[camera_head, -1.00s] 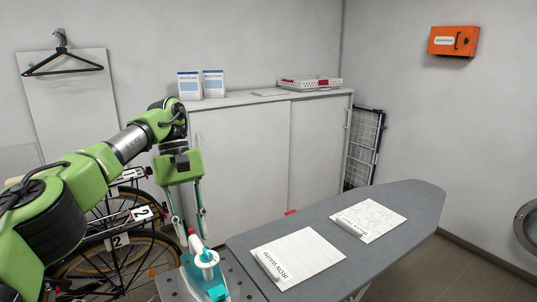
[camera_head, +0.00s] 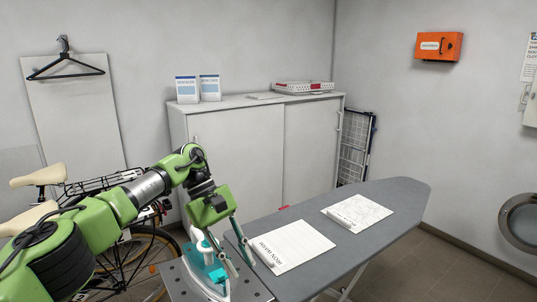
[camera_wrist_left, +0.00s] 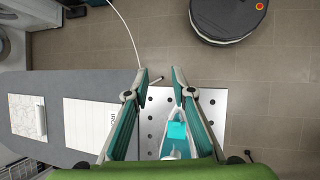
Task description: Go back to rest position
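My left gripper (camera_head: 241,266) reaches down over the near-left end of the ironing board, tilted with its fingers toward the lower right. In the left wrist view its two fingers (camera_wrist_left: 159,78) stand apart with a gap between the tips, so it is open. A white and teal iron (camera_head: 209,262) stands on a perforated metal plate (camera_head: 176,282), behind and beside the fingers. The iron also shows low between the fingers in the left wrist view (camera_wrist_left: 176,130); the fingers are not closed on it. My right gripper is not in view.
The grey ironing board (camera_head: 392,200) carries two printed sheets (camera_head: 291,245) (camera_head: 358,212). Bicycles (camera_head: 130,250) stand at left, a white cabinet (camera_head: 240,155) behind. A dark round machine (camera_wrist_left: 226,18) lies on the floor, with clear tiles around it.

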